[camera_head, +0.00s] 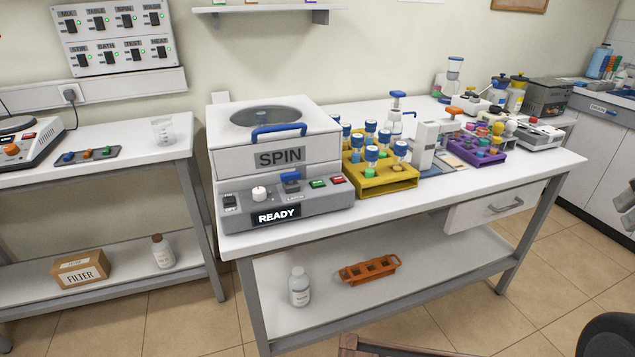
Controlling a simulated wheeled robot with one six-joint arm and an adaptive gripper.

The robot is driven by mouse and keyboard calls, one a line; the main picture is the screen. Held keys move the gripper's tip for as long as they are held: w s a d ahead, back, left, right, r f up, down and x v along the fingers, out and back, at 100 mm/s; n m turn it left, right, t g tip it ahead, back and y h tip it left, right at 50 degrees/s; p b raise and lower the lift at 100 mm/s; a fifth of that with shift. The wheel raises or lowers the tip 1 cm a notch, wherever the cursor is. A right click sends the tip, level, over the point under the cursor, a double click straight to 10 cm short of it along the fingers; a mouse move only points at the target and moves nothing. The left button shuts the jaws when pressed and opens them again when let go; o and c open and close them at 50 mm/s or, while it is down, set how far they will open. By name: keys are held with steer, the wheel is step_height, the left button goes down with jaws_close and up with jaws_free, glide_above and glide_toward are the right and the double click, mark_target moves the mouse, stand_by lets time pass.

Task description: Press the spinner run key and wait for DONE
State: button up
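The spinner (279,155), a white boxy machine marked SPIN, stands at the left end of the middle bench. Its lid has a round dark window and a blue handle (279,131), and looks closed. A white knob (259,193), a blue-topped control (290,182) and a dark switch (229,201) are also on the panel. My gripper is not in view.
A yellow rack (381,184) of blue-capped bottles stands close to the spinner's right. A purple rack (484,154) is further right. A switch panel (116,38) is on the wall. Part of a dark rounded object (607,336) shows at bottom right. The floor before the bench is partly clear.

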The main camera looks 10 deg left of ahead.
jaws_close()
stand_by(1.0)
